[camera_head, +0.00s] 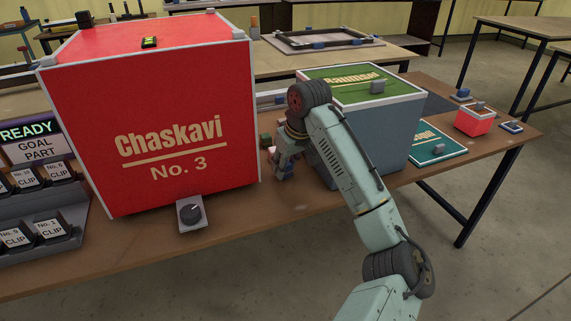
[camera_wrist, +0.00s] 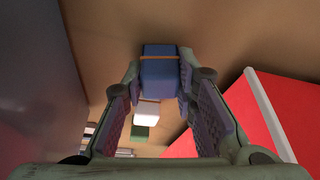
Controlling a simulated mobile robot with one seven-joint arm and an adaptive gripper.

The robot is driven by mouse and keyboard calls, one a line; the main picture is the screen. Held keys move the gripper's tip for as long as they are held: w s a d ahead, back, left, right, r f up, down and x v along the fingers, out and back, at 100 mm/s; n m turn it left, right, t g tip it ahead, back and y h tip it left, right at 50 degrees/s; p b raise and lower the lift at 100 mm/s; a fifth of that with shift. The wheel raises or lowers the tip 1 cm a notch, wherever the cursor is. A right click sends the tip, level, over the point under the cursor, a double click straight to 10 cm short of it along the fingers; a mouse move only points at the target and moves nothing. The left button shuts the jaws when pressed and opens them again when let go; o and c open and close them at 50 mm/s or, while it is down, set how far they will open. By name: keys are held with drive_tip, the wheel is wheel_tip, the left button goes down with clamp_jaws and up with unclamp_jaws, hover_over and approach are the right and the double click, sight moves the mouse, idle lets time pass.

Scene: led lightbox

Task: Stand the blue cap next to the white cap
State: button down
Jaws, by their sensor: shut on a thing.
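The blue cap (camera_wrist: 158,72) is a blue block with a thin orange band, between the fingertips of my gripper (camera_wrist: 160,80) in the wrist view. My gripper is shut on it. The white cap (camera_wrist: 147,113) shows past the blue cap, between the fingers, with a gap between the two. In the head view my gripper (camera_head: 283,172) points down at the table between the red box and the grey-blue box. There the fingers mostly hide the blue cap, and I cannot tell whether it touches the table.
A small green block (camera_wrist: 140,132) is beyond the white cap. The large red Chaskavi box (camera_head: 170,120) stands left of my gripper, with a dial (camera_head: 191,213) in front. A green-topped grey-blue box (camera_head: 385,130) stands close on the right. Bare table (camera_head: 250,205) lies in front.

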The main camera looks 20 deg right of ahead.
drive_tip(key=shift+f, duration=0.35)
drive_tip(key=c, duration=1.2)
unclamp_jaws()
drive_tip(key=shift+r, duration=0.1)
drive_tip(key=v, duration=1.2)
